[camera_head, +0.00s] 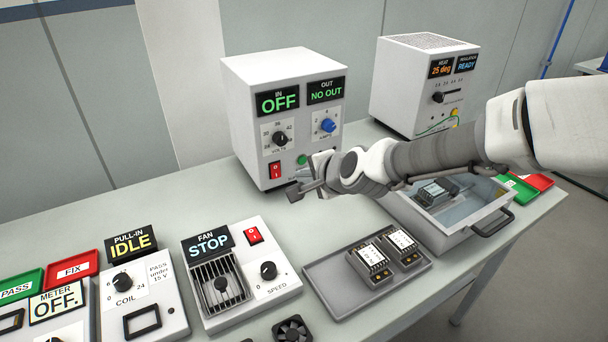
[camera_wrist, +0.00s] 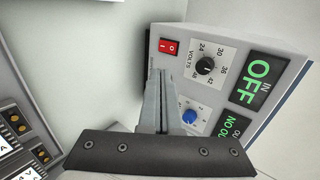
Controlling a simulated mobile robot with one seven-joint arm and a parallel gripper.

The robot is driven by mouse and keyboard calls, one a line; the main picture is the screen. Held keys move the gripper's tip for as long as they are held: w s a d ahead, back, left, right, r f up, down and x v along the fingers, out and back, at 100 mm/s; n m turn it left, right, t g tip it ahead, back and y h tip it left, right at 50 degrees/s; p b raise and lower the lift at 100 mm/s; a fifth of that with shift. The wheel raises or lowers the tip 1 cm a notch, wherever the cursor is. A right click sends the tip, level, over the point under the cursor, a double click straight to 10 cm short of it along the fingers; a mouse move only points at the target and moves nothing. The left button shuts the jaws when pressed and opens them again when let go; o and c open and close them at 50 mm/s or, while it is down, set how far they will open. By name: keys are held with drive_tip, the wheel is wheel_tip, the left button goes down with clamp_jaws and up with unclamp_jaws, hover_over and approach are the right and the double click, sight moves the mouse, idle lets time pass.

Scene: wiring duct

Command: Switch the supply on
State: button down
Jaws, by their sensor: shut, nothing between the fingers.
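The supply (camera_head: 285,115) is a white box at the back of the bench. Its displays read IN OFF and OUT NO OUT. Its red rocker switch (camera_head: 275,170) is at the lower left of the front face, below the volts knob (camera_head: 280,138); the switch also shows in the wrist view (camera_wrist: 168,46). My gripper (camera_head: 294,196) is shut and empty, in front of the supply's lower front, a little below and right of the switch in the head view. In the wrist view the shut fingers (camera_wrist: 157,80) point toward the supply's front, below the switch. Contact cannot be told.
A fan unit (camera_head: 238,270) with its own red switch stands in front. A dark tray (camera_head: 335,285) holds two modules. A grey bin (camera_head: 450,225) lies under my arm. A second white unit (camera_head: 420,90) stands back right. The bench left of the supply is clear.

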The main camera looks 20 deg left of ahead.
drive_tip(key=shift+f, duration=0.1)
drive_tip(key=shift+t+y, duration=0.7)
drive_tip(key=shift+y, duration=0.1)
drive_tip(key=f+b, duration=0.1)
drive_tip(key=b, duration=0.1)
drive_tip(key=d+f+b, duration=0.1)
drive_tip(key=f+b, duration=0.1)
drive_tip(key=s+f+b, duration=0.1)
drive_tip(key=b, duration=0.2)
drive_tip(key=shift+d+f, duration=0.2)
drive_tip(key=shift+f, duration=0.1)
drive_tip(key=shift+r, duration=0.1)
drive_tip(key=shift+w+a, duration=0.1)
drive_tip(key=b, duration=0.3)
approach(277, 177)
drive_tip(key=x, duration=0.5)
drive_tip(key=shift+f, duration=0.3)
drive_tip(key=shift+w+a, duration=0.45)
drive_tip(key=shift+w, duration=0.05)
